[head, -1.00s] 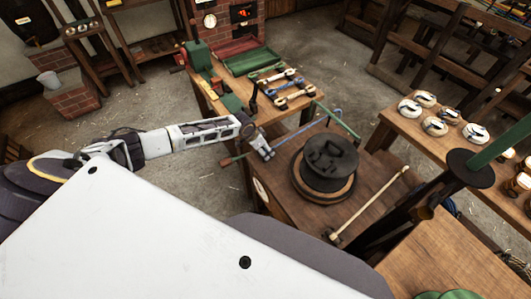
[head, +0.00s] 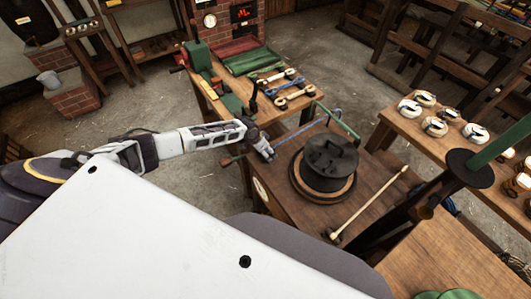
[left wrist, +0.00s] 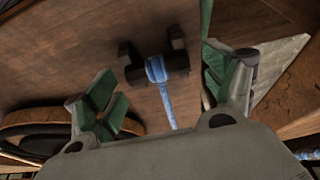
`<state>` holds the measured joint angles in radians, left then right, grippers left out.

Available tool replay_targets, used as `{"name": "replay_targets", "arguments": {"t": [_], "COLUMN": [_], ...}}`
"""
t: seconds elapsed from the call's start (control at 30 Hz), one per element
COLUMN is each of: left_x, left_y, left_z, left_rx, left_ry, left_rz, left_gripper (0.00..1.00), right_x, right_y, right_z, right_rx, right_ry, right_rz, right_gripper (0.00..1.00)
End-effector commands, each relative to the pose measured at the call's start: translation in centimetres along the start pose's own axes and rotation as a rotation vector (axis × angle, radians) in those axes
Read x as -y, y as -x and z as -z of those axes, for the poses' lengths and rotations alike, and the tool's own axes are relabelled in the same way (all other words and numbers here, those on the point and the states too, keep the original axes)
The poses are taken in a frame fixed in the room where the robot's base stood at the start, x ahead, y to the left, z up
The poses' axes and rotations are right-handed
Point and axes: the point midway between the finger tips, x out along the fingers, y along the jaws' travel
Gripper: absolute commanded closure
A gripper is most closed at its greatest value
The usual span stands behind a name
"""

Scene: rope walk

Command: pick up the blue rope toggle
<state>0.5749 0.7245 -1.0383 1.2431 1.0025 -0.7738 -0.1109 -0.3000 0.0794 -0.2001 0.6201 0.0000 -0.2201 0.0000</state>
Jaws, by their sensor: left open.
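In the head view the toggle is hardly distinguishable.
A dark round weight (head: 329,160) on a wooden disc stands right of my gripper. A green bracket (head: 337,121) rises behind it. A cream stick (head: 371,203) lies to the right. Several toggles (head: 280,90) and a green vise (head: 197,58) are on the bench behind.

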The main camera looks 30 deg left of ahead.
Motion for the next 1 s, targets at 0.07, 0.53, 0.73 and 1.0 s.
{"name": "replay_targets", "arguments": {"t": [0.07, 0.53, 0.73, 1.0], "left_x": [0.00, 0.00, 0.00, -0.01], "left_y": [0.00, 0.01, 0.05, 0.96], "left_z": [-0.02, -0.03, -0.01, 0.38], "left_rx": [0.000, 0.000, 0.000, 0.000], "left_ry": [0.000, 0.000, 0.000, -0.001], "left_rz": [0.000, 0.000, 0.000, -0.001], "left_gripper": [0.16, 0.58, 0.58, 0.58], "right_x": [0.00, -0.01, -0.02, -0.02], "right_y": [0.00, 0.00, 0.00, -0.02], "right_z": [0.00, 0.01, 0.01, 0.00], "right_rx": [0.000, 0.000, 0.000, 0.000], "right_ry": [0.000, 0.000, 0.000, 0.000], "right_rz": [0.000, 0.000, 0.000, 0.000], "right_gripper": [0.60, 0.60, 0.60, 0.60]}}
